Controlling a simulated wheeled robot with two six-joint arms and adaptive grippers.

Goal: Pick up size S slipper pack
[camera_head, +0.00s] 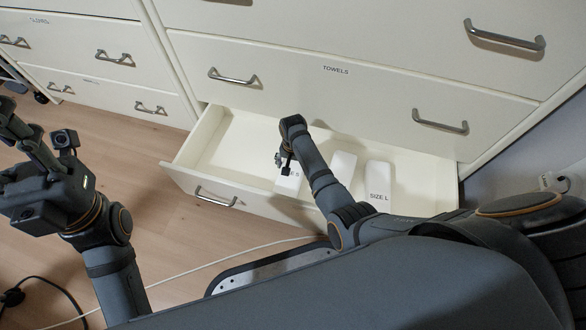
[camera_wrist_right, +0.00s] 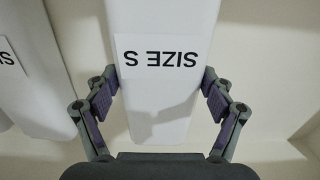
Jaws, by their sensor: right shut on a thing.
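The size S slipper pack (camera_head: 288,184) is a white box in the open drawer (camera_head: 190,150), partly hidden by my right arm in the head view. In the right wrist view the pack (camera_wrist_right: 160,110) fills the middle, its "SIZE S" label upside down. My right gripper (camera_head: 283,163) reaches down into the drawer.
A second white pack (camera_head: 342,165) and the "SIZE L" pack (camera_head: 379,185) stand to the right in the same drawer. The closed "TOWELS" drawer (camera_head: 330,95) is just above. A cable (camera_head: 180,272) lies on the wooden floor. The drawer's left part is empty.

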